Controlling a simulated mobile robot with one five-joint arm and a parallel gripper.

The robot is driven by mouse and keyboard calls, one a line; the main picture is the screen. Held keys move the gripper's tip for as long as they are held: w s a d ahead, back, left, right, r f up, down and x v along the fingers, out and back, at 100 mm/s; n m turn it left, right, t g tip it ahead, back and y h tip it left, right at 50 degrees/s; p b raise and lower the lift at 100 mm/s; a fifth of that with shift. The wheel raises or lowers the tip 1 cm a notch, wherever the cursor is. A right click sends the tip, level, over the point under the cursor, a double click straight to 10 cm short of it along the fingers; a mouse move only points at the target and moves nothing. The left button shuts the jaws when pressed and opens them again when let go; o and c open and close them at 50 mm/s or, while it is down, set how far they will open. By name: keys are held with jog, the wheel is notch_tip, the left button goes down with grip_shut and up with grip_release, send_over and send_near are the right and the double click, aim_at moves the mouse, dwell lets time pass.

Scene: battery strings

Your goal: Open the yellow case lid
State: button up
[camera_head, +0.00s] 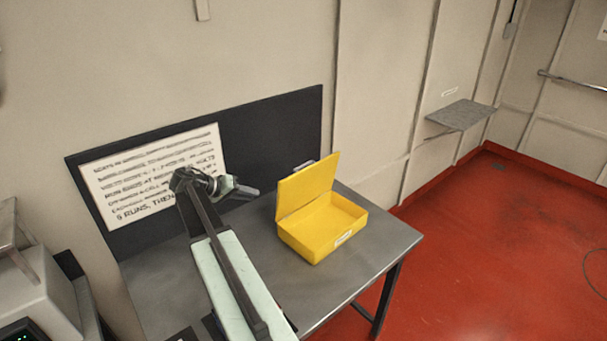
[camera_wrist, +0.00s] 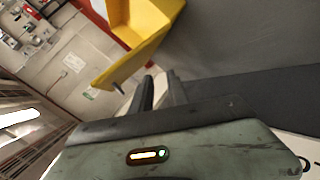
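The yellow case (camera_head: 318,238) stands on the grey table with its lid (camera_head: 308,187) raised, tilted a little back from upright. The inside of the case shows and looks empty. A small grey handle or latch (camera_head: 303,166) shows at the lid's upper edge. My gripper (camera_head: 256,193) is left of the lid, above the table, apart from the lid. In the wrist view, its two dark fingers (camera_wrist: 160,76) stand apart with nothing between them. The yellow lid (camera_wrist: 135,62) lies just beyond and left of the fingertips there.
A dark panel (camera_head: 270,130) with a white written sign (camera_head: 150,175) stands at the back of the table (camera_head: 385,238). Grey equipment (camera_head: 38,295) is at the left. The tabletop right of the case is clear. A small wall shelf (camera_head: 461,115) hangs above the red floor (camera_head: 490,250).

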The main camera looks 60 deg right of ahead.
aim_at(303, 167)
jog(key=s+d+r+m+g+b, duration=0.1)
jog(key=s+d, duration=0.2)
jog(key=d, duration=0.3)
jog(key=s+d+r+m+g+h, duration=0.1)
jog(key=s+d, duration=0.2)
jog(key=d, duration=0.4)
jog(key=s+d+r+m+g+h+b, duration=0.1)
jog(key=s+d, duration=0.2)
jog(key=d, duration=0.3)
jog(key=shift+s+d+r+m+b, duration=0.1)
jog(key=shift+d+r+m+b, duration=0.2)
jog(key=shift+d+b, duration=0.05)
grip_shut()
